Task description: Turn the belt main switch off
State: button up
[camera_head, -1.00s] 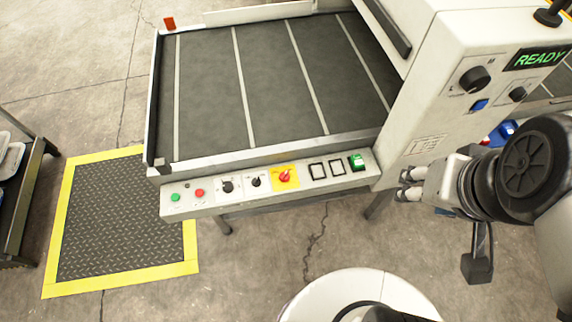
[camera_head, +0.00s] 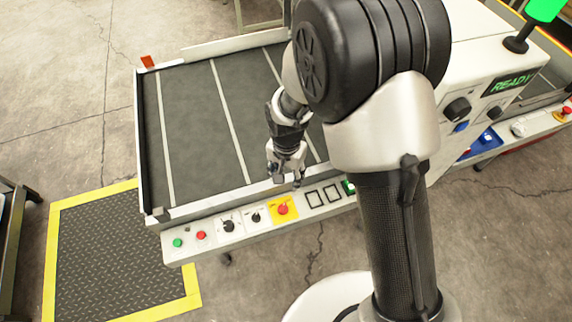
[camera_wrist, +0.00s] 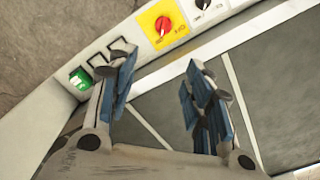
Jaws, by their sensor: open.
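The belt main switch is a red rotary knob (camera_head: 283,209) on a yellow plate, on the control strip along the belt's front edge. It also shows in the wrist view (camera_wrist: 163,25), at the top, beyond my fingertips. My gripper (camera_head: 285,180) is above the front edge of the belt, near the switch and apart from it. In the wrist view my gripper (camera_wrist: 160,75) has its two blue-padded fingers spread, with nothing between them. The knob's exact setting is too small to tell.
The control strip (camera_head: 190,250) also carries green and red buttons, two black knobs, two blank frames and a green rocker (camera_wrist: 80,79). The grey belt (camera_head: 190,120) lies behind it. A white cabinet (camera_head: 480,60) reading READY stands right. A yellow-edged mat (camera_head: 110,260) lies left.

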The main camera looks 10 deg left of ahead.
aim_at(284, 204)
jog(key=f+b, duration=0.1)
jog(key=f, duration=0.5)
jog(key=f+b, duration=0.2)
jog(key=f, duration=0.4)
jog(key=f+b, duration=0.1)
jog(key=f, duration=0.5)
jog(key=shift+s+a+f+b, duration=0.15)
jog(key=shift+a+f+b, duration=0.15)
jog(key=shift+b, duration=0.05)
jog(key=c, duration=1)
